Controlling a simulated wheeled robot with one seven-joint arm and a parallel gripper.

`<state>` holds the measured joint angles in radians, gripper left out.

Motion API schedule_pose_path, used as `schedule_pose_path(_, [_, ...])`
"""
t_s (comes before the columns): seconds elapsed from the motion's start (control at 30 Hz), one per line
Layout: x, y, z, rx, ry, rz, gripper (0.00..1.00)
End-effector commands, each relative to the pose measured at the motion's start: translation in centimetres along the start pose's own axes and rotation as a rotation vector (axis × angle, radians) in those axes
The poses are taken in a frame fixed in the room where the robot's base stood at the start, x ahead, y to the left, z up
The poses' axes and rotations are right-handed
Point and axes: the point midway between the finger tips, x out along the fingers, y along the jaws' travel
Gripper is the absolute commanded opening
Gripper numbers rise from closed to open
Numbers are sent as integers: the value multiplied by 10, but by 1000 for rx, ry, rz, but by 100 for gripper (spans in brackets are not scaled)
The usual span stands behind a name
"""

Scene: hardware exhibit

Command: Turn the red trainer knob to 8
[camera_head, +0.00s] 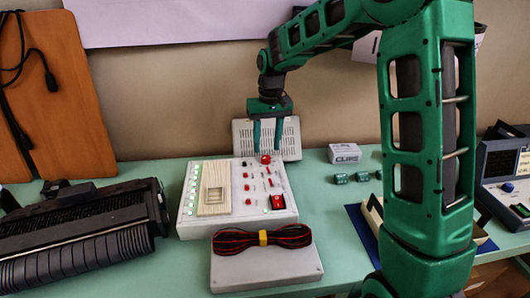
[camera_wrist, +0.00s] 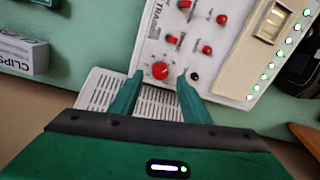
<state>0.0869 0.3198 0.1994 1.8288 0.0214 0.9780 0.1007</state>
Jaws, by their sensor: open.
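The red trainer knob (camera_head: 265,159) sits at the back right of the white trainer box (camera_head: 189,226). In the wrist view the knob (camera_wrist: 160,70) is round and red with a dial printed around it; its setting is too small to read. My gripper (camera_head: 267,146) points down at the back edge of the trainer, and is open and empty. In the wrist view the fingertips (camera_wrist: 160,74) lie to either side of the knob in the picture. I cannot tell whether they are level with it or above it; no contact shows.
A grey vented panel (camera_head: 290,138) leans behind the trainer. Smaller red knobs and switches (camera_wrist: 172,39) are close by. A CLIPS box (camera_head: 345,153) stands to the right. A grey case with coiled red-black cable (camera_head: 262,240) lies in front, and a black ribbed device (camera_head: 80,240) at left.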

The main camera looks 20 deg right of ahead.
Motion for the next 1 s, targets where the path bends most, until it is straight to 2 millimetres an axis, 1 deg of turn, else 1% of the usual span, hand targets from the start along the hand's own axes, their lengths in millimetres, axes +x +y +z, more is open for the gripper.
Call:
schedule_pose_path(0.03, [-11, 0, -1, 1, 3, 0, 43])
schedule_pose_path(0.2, [-40, 0, -1, 0, 3, 0, 43])
schedule_pose_path(0.3, [-53, 0, -2, 0, 2, 0, 43])
schedule_pose_path(0.4, [-62, 0, -1, 0, 1, 0, 43])
schedule_pose_path(0.53, [-66, 0, -2, 0, 1, 0, 43])
schedule_pose_path(0.93, [-66, 0, -1, 0, 0, 0, 43])
schedule_pose_path(1.0, [-67, 3, 1, 4, 0, 3, 43])
